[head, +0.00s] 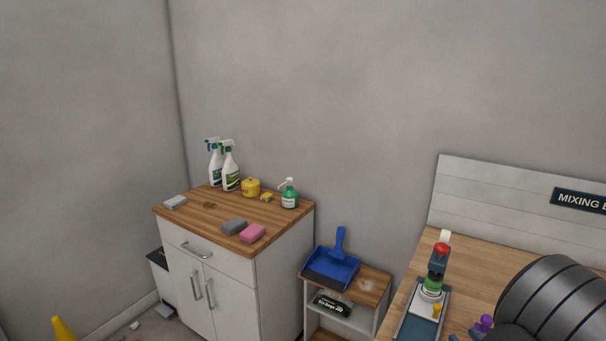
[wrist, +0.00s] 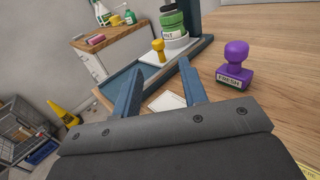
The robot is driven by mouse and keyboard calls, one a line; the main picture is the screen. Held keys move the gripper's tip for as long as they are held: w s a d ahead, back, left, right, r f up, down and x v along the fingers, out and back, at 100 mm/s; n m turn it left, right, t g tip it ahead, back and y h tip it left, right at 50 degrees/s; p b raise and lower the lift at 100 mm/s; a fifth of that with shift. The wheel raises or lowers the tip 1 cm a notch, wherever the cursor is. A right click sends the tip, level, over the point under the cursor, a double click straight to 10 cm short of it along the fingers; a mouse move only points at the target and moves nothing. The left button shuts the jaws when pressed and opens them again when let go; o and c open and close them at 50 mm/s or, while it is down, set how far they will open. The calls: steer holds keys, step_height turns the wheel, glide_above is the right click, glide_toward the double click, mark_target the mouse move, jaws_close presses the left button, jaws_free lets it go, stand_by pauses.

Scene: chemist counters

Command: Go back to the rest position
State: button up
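My gripper (wrist: 160,92) shows in the wrist view with its two blue fingers apart and nothing between them. It is above the wooden mixing counter (wrist: 280,50), near a blue-edged tray (wrist: 125,78). A purple stamp (wrist: 235,62) marked "FRESH" stands upright on the counter to the right of the fingers.
A white cabinet (head: 215,285) with a wooden top holds spray bottles (head: 230,168), a green pump bottle (head: 289,194) and sponges. A low shelf with a blue dustpan (head: 333,265) stands between cabinet and counter. A yellow cone (wrist: 58,115) and a wire cart (wrist: 20,120) are on the floor.

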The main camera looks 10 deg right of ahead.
mark_target(438, 305)
steer(key=w, duration=1.1)
steer(key=shift+w, duration=0.3)
steer(key=shift+s+a, duration=0.1)
steer(key=shift+o, duration=0.4)
